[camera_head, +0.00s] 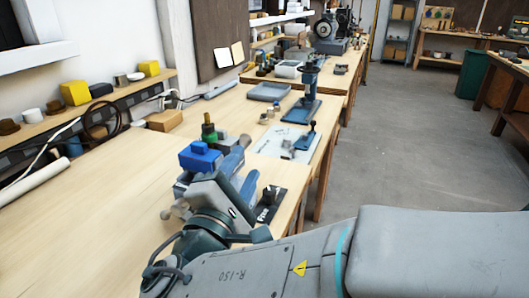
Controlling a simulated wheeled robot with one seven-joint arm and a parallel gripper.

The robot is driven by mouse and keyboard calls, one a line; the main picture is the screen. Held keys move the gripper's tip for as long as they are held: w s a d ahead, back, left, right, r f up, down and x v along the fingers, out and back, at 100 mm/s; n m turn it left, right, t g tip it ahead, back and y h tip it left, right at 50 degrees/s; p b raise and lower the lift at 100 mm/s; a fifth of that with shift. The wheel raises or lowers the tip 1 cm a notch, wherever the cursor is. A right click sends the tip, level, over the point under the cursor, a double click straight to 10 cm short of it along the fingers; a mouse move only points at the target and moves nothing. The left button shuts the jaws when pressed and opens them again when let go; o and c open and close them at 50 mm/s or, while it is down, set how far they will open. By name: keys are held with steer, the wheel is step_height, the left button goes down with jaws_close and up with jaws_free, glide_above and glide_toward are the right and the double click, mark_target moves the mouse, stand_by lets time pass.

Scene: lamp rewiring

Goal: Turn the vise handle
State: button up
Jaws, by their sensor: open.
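My gripper (226,192) is at the end of my grey arm, low over the near part of the long wooden bench. It is in front of a blue vise-like tool (234,160), which it partly covers. Its fingers are hard to make out, but it is open and I see nothing held in it. A grey rod with a rounded knob (167,214) shows to the left of my wrist; it may be the vise handle. I cannot tell whether my gripper touches the tool or the handle.
Farther along are a white board (284,147), a blue stand tool (305,108) and a grey tray (268,92). The floor (400,140) on the right is open.

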steer(key=shift+w+d+r, duration=0.1)
steer(key=shift+d+r, duration=0.3)
steer(key=shift+d, duration=0.3)
steer(key=shift+s+d+r, duration=0.1)
steer(key=shift+d+r, duration=0.35)
steer(key=shift+d, duration=0.2)
steer(key=shift+w+d+r, duration=0.1)
steer(key=shift+d+r, duration=0.3)
steer(key=shift+d, duration=0.3)
